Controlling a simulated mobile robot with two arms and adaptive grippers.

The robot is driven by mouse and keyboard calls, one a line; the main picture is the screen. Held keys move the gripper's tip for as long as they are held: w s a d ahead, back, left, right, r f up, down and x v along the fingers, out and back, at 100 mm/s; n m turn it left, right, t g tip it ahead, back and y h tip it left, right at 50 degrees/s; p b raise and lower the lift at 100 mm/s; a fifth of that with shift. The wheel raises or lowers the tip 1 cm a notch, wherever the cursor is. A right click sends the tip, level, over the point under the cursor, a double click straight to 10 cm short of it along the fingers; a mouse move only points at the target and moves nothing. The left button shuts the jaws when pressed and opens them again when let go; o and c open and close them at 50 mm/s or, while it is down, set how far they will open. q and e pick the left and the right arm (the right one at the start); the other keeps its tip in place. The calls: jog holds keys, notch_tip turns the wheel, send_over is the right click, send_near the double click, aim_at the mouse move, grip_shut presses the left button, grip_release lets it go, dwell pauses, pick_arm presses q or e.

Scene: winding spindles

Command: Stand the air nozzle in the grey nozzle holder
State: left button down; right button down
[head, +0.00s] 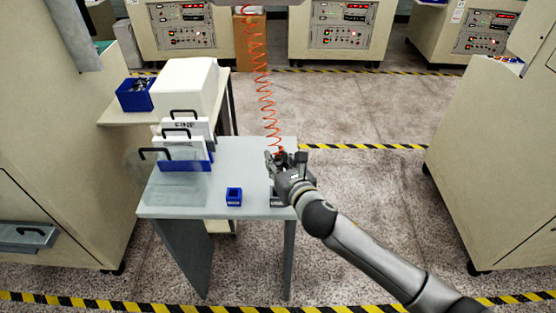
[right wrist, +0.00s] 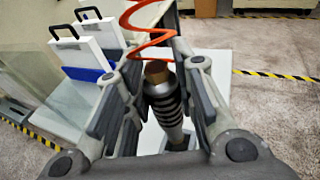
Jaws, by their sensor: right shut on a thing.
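The air nozzle (right wrist: 166,103) is dark grey and ribbed with a brown top, and stands roughly upright between my right gripper's fingers in the right wrist view. My right gripper (head: 279,160) is shut on it over the right edge of the small table. The grey nozzle holder (head: 277,199) is at the table's right edge, just below the gripper and partly hidden by it. The nozzle's lower end is close to the holder, but I cannot tell whether it is inside. My left gripper is not in view.
An orange coiled hose (head: 266,95) hangs down to the nozzle. A small blue box (head: 234,196) stands on the grey table (head: 186,205), left of the holder. White handled panels (head: 187,145) stand in a blue rack at the back left. The table's front middle is otherwise clear.

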jog(key=shift+f+b, duration=2.4)
jog(key=shift+f, duration=0.45)
jog(key=c, duration=1.1)
grip_release()
jog(key=v, duration=1.2)
jog(key=shift+f, duration=0.1)
